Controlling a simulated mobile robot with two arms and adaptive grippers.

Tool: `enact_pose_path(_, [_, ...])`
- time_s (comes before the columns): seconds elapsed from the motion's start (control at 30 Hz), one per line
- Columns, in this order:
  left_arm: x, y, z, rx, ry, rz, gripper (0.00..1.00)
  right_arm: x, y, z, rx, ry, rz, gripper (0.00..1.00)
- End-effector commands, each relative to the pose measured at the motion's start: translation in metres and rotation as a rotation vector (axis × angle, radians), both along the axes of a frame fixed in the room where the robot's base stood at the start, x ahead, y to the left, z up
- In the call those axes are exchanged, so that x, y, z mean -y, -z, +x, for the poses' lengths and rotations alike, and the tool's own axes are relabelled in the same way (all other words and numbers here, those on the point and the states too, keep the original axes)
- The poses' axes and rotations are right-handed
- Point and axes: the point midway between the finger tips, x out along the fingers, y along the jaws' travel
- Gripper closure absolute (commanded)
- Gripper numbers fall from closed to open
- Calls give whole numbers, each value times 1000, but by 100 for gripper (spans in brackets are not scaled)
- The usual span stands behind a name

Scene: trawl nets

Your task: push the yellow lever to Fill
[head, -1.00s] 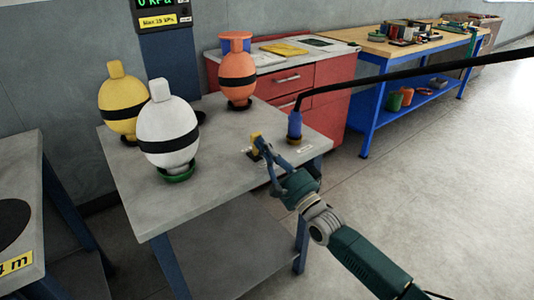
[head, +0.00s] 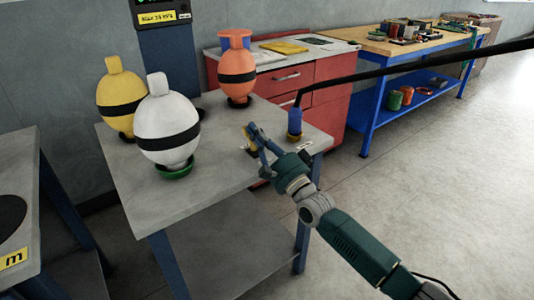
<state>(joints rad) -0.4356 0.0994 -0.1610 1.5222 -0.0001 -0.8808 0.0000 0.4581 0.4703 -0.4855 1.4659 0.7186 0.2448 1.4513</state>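The small yellow lever (head: 247,141) stands on the grey table (head: 215,182) near its right end. It is mostly hidden behind my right gripper's fingers. My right gripper (head: 256,140) is at the lever, with its blue fingers overlapping it in the head view. I cannot tell whether they touch it or how far apart they are. A small white label (head: 306,146) lies by the table's right edge, too small to read. My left gripper is not in view.
White (head: 168,122), yellow (head: 121,96) and orange (head: 236,72) floats stand on the table. A blue hose fitting (head: 295,121) with a black hose (head: 400,70) rises right of the lever. A red cabinet (head: 290,80) stands behind. The table's front middle is clear.

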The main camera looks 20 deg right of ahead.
Motion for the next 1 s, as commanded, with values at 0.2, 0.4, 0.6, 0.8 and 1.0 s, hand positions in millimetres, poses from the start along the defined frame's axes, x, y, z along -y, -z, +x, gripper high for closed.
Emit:
enact_pose_path(0.2, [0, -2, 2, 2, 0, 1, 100, 0, 0, 1, 0, 0, 0, 100])
enact_pose_path(0.4, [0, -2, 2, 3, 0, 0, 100, 0, 0, 1, 0, 0, 0, 100])
enact_pose_path(0.6, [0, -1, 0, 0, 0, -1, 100, 2, 2, -4, -1, 1, 0, 100])
enact_pose_path(0.8, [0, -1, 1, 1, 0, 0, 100, 12, 16, -33, -4, 1, -1, 100])
enact_pose_path(1.0, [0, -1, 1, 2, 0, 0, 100, 26, 30, -71, -2, 0, -2, 100])
